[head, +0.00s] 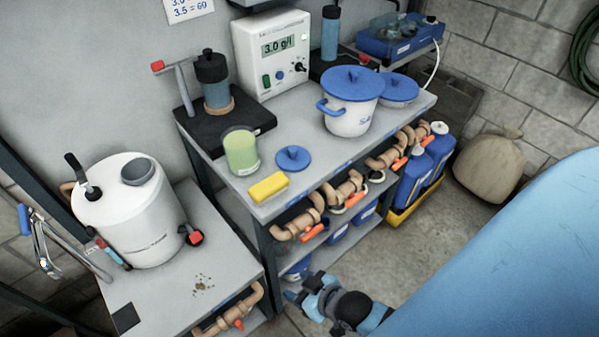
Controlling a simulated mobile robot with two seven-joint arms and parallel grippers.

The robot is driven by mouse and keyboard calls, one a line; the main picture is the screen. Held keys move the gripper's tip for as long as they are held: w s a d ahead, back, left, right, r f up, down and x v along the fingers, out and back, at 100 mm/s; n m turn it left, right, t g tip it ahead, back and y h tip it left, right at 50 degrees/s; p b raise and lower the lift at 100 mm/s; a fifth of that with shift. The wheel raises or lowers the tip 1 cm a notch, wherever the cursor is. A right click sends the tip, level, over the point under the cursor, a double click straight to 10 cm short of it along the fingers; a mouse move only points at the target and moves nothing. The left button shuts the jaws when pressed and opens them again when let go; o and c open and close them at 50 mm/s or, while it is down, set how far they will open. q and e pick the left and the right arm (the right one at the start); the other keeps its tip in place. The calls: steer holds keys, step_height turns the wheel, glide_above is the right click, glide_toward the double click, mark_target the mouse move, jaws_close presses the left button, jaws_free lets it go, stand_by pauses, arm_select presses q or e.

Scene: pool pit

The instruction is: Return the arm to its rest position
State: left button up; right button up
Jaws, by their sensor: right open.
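My right gripper (302,291) is low in the picture, in front of the grey bench (345,190) and over the floor. It is open, and nothing shows between its fingers. It is apart from the bench and from the things on it. The blue arm behind it runs to the lower right. My left gripper is not in view.
The bench holds a white bucket (350,118) with a blue lid, a green jar (240,152), a yellow sponge (269,187) and a meter (273,50). Pipes (345,190) run along its front. A white tank (135,215) stands left. Floor (420,230) is clear right of the gripper.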

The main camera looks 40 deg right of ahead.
step_height(320, 180, up, 10)
steer(key=p, duration=1)
steer(key=shift+d+f, duration=0.25)
steer(key=shift+d, duration=0.05)
steer(key=shift+r, duration=0.3)
